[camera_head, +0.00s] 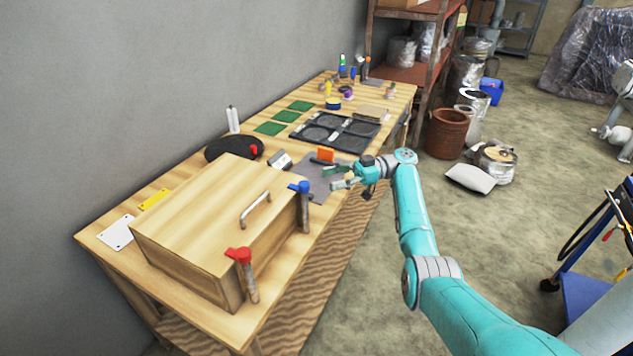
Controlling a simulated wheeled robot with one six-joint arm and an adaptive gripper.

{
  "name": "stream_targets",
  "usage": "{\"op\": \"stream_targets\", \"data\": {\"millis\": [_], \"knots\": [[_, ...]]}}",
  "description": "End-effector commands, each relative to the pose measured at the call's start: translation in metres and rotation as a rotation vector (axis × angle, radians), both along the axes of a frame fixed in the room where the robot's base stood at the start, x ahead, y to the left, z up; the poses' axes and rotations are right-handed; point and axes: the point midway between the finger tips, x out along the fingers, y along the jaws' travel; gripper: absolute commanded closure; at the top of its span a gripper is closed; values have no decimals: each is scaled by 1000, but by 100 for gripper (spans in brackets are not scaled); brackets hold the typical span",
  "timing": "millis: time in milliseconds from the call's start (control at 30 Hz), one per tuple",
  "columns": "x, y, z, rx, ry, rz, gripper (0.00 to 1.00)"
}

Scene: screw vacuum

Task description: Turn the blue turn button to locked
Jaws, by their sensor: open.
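The blue turn button (299,187) sits at the far right corner of the wooden box (182,213), on top of an upright grey post. A red turn button (239,255) sits on a like post at the box's near right corner. I cannot tell from this view whether either button is at locked. My gripper (339,180) is open over the right edge of the table, to the right of the blue button and apart from it. It seems to hold nothing. The box lid is down and has a metal handle (256,209).
Behind the box are a black disc (233,148), a grey mat (323,186) with small items, and a black tray (336,131). A white plate (115,233) and a yellow plate (154,199) lie left of the box.

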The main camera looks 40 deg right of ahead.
Motion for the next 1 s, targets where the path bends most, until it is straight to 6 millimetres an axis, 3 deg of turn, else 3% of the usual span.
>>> {"op": "stream_targets", "data": {"millis": [100, 300, 1000], "knots": [[-7, -16, 0, 1, 1, -3, 42], [-12, -28, 0, 1, 0, -4, 42], [-13, -29, 0, 1, 0, -5, 42]]}}
